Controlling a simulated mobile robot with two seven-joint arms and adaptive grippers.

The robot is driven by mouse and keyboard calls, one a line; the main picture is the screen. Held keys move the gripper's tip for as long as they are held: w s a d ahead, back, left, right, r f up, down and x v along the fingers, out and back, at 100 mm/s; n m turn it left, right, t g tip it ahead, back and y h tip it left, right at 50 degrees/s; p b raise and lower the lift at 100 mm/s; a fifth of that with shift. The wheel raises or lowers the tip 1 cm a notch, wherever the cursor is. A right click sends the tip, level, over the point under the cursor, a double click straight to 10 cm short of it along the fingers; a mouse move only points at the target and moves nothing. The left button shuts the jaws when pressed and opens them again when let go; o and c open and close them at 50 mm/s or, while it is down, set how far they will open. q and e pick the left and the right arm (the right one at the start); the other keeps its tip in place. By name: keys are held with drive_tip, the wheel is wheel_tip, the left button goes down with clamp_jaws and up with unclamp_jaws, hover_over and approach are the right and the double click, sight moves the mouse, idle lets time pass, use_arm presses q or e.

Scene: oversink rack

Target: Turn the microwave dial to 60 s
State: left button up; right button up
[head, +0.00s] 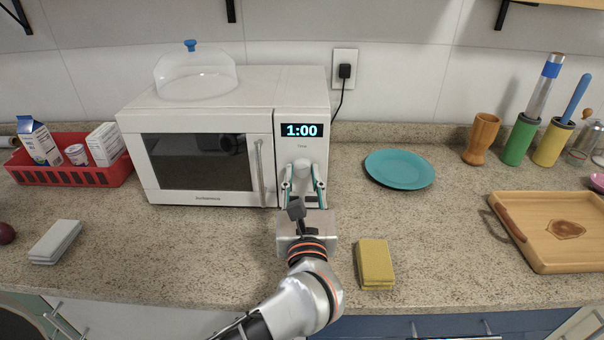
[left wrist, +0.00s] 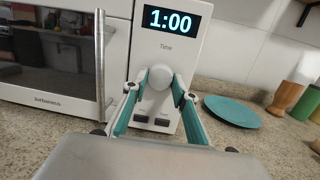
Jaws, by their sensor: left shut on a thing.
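The white microwave (head: 221,100) stands at the back of the counter with its door shut. Its display (head: 301,130) reads 1:00, and it reads the same in the left wrist view (left wrist: 171,21). The round white dial (left wrist: 160,77) sits below the word "Time". My left gripper (head: 302,170) is at the control panel, its two fingers shut on the dial from both sides. In the head view the fingers partly cover the dial. My right gripper is not in view.
A clear dome lid (head: 196,78) stands on the microwave. A teal plate (head: 399,169) lies right of it, a yellow sponge (head: 375,264) in front. A red basket (head: 72,176) is at the left, a wooden tray (head: 552,261) at the right. The door handle (left wrist: 100,62) is left of my gripper.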

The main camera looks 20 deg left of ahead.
use_arm(q)
drive_tip(key=shift+f+m, duration=0.1)
drive_tip(key=shift+m, duration=0.2)
drive_tip(key=o, duration=1.1)
drive_tip(key=v, duration=1.2)
drive_tip(key=shift+s, duration=0.1)
